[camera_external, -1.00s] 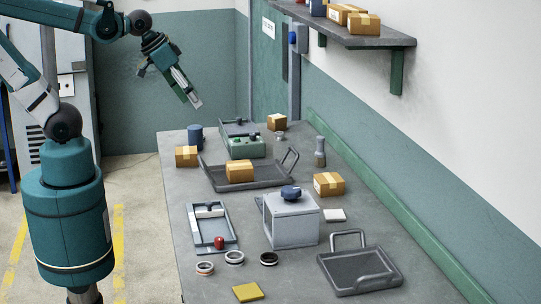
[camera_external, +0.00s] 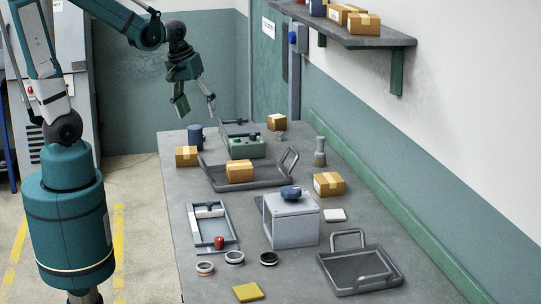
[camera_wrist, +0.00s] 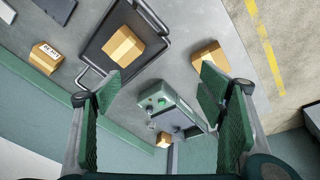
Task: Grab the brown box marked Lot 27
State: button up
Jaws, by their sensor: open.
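Several brown taped boxes are in view. One box (camera_external: 328,184) sits on the right side of the table; in the wrist view this box (camera_wrist: 45,56) bears a white label with dark print too small to read surely. Another box (camera_external: 240,172) is in the black tray (camera_external: 272,184), one (camera_external: 186,156) sits at the left table edge, and one (camera_external: 277,122) is at the far end. I cannot tell which is Lot 27. My gripper (camera_external: 196,106) is open and empty, pointing down above the table's far left end, apart from every box; its fingers frame the wrist view (camera_wrist: 153,92).
A green control unit (camera_external: 246,147) and a blue cylinder (camera_external: 195,136) stand near the far end. A grey metal housing (camera_external: 291,225) with a blue knob is mid-table. A second tray (camera_external: 359,272) lies front right. A wall shelf (camera_external: 365,39) holds more boxes.

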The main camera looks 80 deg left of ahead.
aim_at(186, 150)
jog(key=s+a+f+n+g, duration=0.1)
jog(key=a+f+n, duration=0.1)
jog(key=a+f, duration=0.2)
jog(key=s+a+f+n+g, duration=0.1)
jog(key=a+f+n, duration=0.1)
jog(key=a+f, duration=0.2)
jog(key=s+a+f+n+g+h+b, duration=0.1)
jog(key=a+f+n, duration=0.2)
jog(key=a, duration=0.3)
jog(key=shift+s+a+f, duration=0.1)
jog(key=shift+s+f, duration=0.1)
jog(key=shift+f, duration=0.4)
jog(key=shift+s+a+f+n, duration=0.15)
jog(key=shift+a+f+n, duration=0.05)
jog(key=shift+n, duration=0.1)
jog(key=shift+f, duration=0.1)
jog(key=shift+f, duration=1.2)
jog(key=shift+f, duration=0.15)
jog(key=shift+d+f+b, duration=0.1)
jog(key=shift+f+b, duration=0.3)
jog(key=shift+f, duration=2.05)
jog(key=c, duration=1)
